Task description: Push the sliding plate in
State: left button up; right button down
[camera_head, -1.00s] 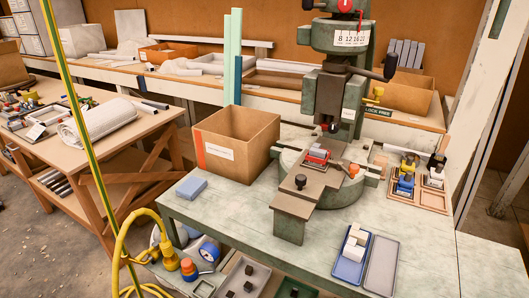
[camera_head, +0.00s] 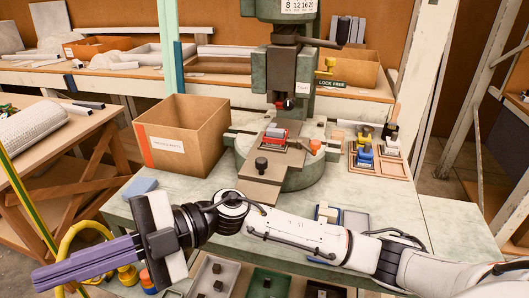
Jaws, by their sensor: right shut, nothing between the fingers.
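The sliding plate (camera_head: 258,191) is a flat brown plate with a black knob (camera_head: 261,164) on top. It sticks out toward the front from the round base of the green fly press (camera_head: 293,90). A red part (camera_head: 275,134) sits at its inner end, below the press ram. My right gripper (camera_head: 42,279) has purple fingers that are shut and empty. It points to the lower left, well left of the plate and in front of it, not touching it. My left gripper is not in view.
A cardboard box (camera_head: 190,140) stands left of the press, with a blue block (camera_head: 139,187) before it. A wooden tray (camera_head: 378,167) with coloured parts lies to the right. My right arm crosses the table's front and partly hides small trays. Yellow hose hangs at left.

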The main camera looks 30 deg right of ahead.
notch_tip(320, 180, down, 5)
jog(key=d+n+g+h+b, duration=0.1)
jog(key=d+n+g+h, duration=0.25)
jog(key=h, duration=0.25)
jog(key=m+t+h+b, duration=0.3)
jog(key=m+t+h, duration=0.45)
jog(key=h, duration=0.95)
send_near(281, 155)
jog(key=s+a+r, duration=0.3)
jog(key=s+a, duration=0.1)
jog(key=b+x, duration=0.1)
jog(key=x, duration=0.8)
jog(key=shift+w+r+b, duration=0.1)
jog(key=shift+w+b, duration=0.1)
jog(key=shift+b, duration=0.15)
jog(key=shift+w+d+p, duration=0.3)
jog(key=shift+w+d, duration=0.8)
jog(key=shift+d, duration=0.1)
jog(key=shift+w+d, duration=0.25)
jog(key=shift+d, duration=0.05)
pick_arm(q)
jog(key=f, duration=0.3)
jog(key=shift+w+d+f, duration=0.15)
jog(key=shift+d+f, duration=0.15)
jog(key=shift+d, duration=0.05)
